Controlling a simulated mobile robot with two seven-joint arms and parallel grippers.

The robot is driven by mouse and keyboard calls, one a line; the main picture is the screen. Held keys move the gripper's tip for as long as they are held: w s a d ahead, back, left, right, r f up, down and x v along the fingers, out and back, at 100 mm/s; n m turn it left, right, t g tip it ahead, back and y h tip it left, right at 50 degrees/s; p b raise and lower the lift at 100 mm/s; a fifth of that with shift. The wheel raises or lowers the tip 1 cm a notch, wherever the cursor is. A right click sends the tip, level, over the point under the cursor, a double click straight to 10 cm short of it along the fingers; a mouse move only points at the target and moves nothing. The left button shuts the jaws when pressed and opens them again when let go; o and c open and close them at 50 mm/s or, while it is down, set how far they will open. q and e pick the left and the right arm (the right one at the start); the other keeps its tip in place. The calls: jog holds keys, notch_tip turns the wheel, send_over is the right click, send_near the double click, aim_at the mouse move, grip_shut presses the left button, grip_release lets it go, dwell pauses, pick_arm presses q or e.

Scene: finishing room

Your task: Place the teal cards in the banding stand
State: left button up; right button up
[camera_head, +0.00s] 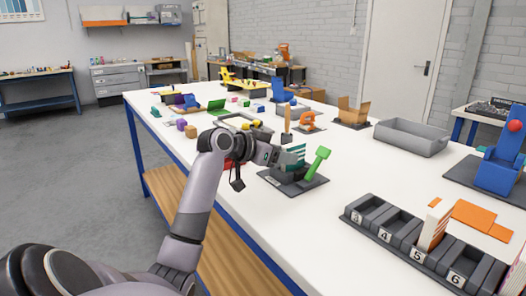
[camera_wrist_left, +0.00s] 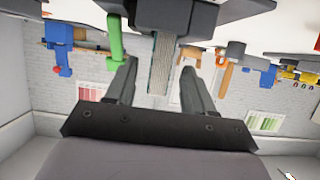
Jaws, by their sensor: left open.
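The banding stand (camera_head: 300,183) is a dark grey base with a green lever (camera_head: 318,163), standing on the white table. The teal cards (camera_head: 299,150) stand in it, partly hidden behind my left gripper. My left gripper (camera_head: 280,156) is at the near left side of the cards, with its jaws open. The left wrist view is upside down. There the edges of the card stack (camera_wrist_left: 160,66) show pale and striped between the two open fingers (camera_wrist_left: 160,75), and its foot meets the dark stand (camera_wrist_left: 180,17). Gaps show on both sides of the stack. My right gripper is out of view.
A numbered grey rack (camera_head: 415,250) with orange-and-white cards (camera_head: 434,226) stands at the front right. Orange sheets (camera_head: 480,218), a grey bin (camera_head: 410,137) and a blue stand (camera_head: 500,165) are beyond it.

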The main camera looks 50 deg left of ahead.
pick_arm(q)
jog(key=v, duration=0.7)
jog(key=shift+s, duration=0.2)
jog(key=shift+r, duration=0.1)
